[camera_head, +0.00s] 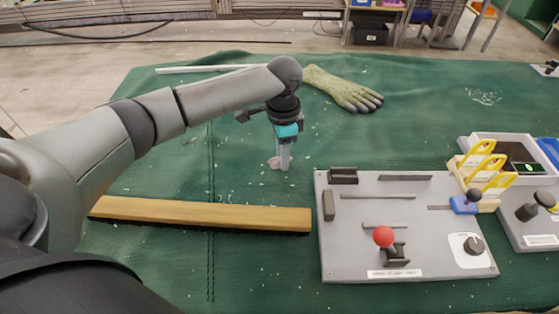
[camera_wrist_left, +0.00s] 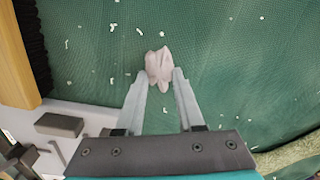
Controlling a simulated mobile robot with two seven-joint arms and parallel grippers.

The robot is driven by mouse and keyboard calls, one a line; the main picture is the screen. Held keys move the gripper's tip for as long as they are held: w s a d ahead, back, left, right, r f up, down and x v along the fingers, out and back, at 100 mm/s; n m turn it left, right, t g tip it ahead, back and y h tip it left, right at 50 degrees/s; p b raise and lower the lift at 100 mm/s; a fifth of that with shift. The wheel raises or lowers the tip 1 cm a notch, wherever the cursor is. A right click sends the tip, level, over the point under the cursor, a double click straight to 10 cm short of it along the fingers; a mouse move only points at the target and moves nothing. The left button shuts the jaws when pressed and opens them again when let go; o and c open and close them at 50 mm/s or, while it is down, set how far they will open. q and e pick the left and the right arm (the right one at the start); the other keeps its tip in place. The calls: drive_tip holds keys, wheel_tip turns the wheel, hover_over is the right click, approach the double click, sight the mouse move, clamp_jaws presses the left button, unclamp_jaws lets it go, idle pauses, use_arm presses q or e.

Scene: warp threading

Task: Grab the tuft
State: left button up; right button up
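The tuft (camera_wrist_left: 159,66) is a small pale pink, lumpy piece on the green mat. In the head view the tuft (camera_head: 273,163) shows beside my left fingertips, partly hidden by them. My left gripper (camera_head: 284,167) points down at the mat, close to the tuft. In the left wrist view my left gripper (camera_wrist_left: 160,76) is open, with the tuft at the gap between its two fingertips. I cannot tell whether either finger touches it. My right gripper is not in view.
A wooden brush bar (camera_head: 200,214) lies left of a grey panel (camera_head: 345,262) with a red-knobbed lever (camera_head: 383,236). A green glove (camera_head: 340,88) and a pale rod (camera_head: 210,68) lie behind. Yellow-handled tools (camera_head: 482,160) stand at right. The mat around the tuft has only small white scraps.

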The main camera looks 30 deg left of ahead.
use_arm(q)
clamp_jaws()
idle(0.3)
